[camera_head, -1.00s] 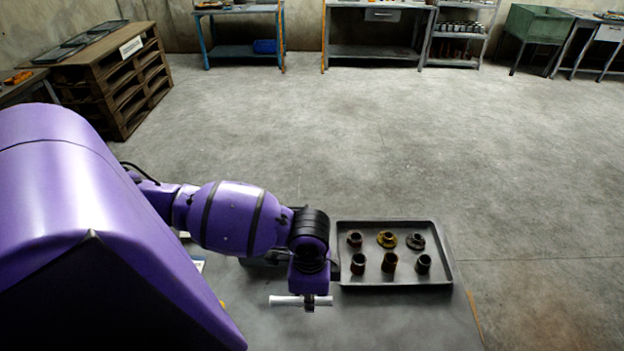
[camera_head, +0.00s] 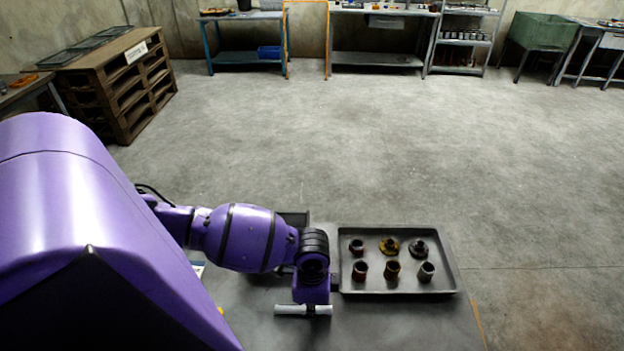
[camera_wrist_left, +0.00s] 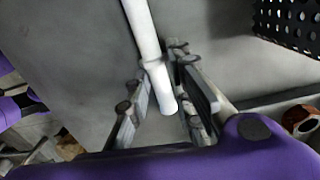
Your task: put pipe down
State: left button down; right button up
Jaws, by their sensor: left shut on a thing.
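A white pipe (camera_head: 292,310) lies level across my left gripper (camera_head: 311,311) in the head view, low at the table's front part. In the left wrist view the white pipe (camera_wrist_left: 147,35) runs from the top edge down between the fingers of my left gripper (camera_wrist_left: 165,95). The left gripper is shut on the pipe near one end. I cannot tell whether the pipe touches the table. My right gripper is not in view.
A dark tray (camera_head: 400,288) with several rusty and dark fittings stands on the grey table (camera_head: 400,325), right of my gripper. A perforated dark container (camera_wrist_left: 290,22) shows at the wrist view's top right. The table in front of the tray is clear.

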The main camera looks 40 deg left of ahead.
pick_arm(q)
jog(key=c, duration=1.5)
grip_release()
jog(key=shift+c, duration=0.2)
